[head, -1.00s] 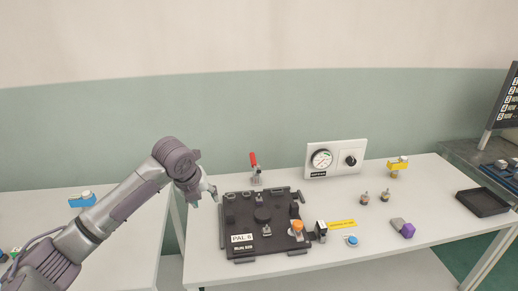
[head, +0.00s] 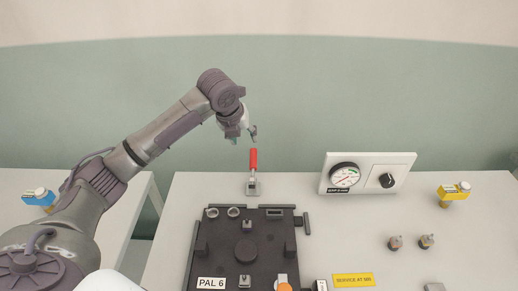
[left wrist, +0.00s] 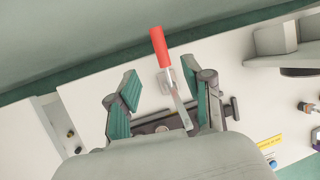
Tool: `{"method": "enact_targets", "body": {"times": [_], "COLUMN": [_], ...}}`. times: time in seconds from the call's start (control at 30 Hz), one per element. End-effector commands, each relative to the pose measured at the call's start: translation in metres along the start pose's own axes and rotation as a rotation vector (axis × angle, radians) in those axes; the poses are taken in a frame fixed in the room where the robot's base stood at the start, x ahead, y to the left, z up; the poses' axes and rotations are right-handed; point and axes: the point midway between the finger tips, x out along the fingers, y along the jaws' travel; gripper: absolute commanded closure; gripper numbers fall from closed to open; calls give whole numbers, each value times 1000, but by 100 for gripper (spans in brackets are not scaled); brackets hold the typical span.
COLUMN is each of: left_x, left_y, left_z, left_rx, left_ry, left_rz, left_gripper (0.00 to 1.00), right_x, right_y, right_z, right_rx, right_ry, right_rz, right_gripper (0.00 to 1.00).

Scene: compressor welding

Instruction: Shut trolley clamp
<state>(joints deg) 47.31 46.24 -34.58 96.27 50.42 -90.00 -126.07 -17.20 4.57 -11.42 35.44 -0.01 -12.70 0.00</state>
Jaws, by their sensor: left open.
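The trolley clamp is a toggle clamp with a red handle (head: 253,160) on a grey metal base (head: 253,187), at the back edge of the white table behind the black pallet. Its handle stands upright in the head view. My left gripper (head: 254,134) is above the red handle, apart from it. In the left wrist view the gripper (left wrist: 160,100) is open, and the clamp's red handle (left wrist: 159,46) and metal arm show between and beyond its green-padded fingers. My right gripper is not in view.
The black pallet marked PAL 6 (head: 270,222) lies in front of the clamp. A white gauge panel (head: 400,165) stands to the right, with a yellow-topped part (head: 453,190) and small fittings beyond. A yellow label (head: 353,280) lies on the table. A blue-topped part (head: 38,196) is at left.

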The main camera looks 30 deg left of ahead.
Motion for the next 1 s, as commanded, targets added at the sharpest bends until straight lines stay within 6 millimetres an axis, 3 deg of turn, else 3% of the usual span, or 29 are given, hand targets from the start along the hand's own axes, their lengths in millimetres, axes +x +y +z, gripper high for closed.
{"method": "enact_targets", "body": {"times": [0.17, 0.6, 0.8, 1.0], "left_x": [22, 111, 132, 136], "left_y": [0, 0, 0, 0], "left_z": [-2, -2, -1, -1], "left_rx": [-2, -1, 0, 1], "left_ry": [5, 3, 1, 0], "left_rz": [2, 0, 1, 1], "left_gripper": [49, 49, 49, 49], "right_x": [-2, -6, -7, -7], "right_y": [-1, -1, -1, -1], "right_z": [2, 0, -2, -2], "right_rx": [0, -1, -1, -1], "right_ry": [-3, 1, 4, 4], "right_rz": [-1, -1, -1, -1], "right_gripper": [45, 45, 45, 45]}}
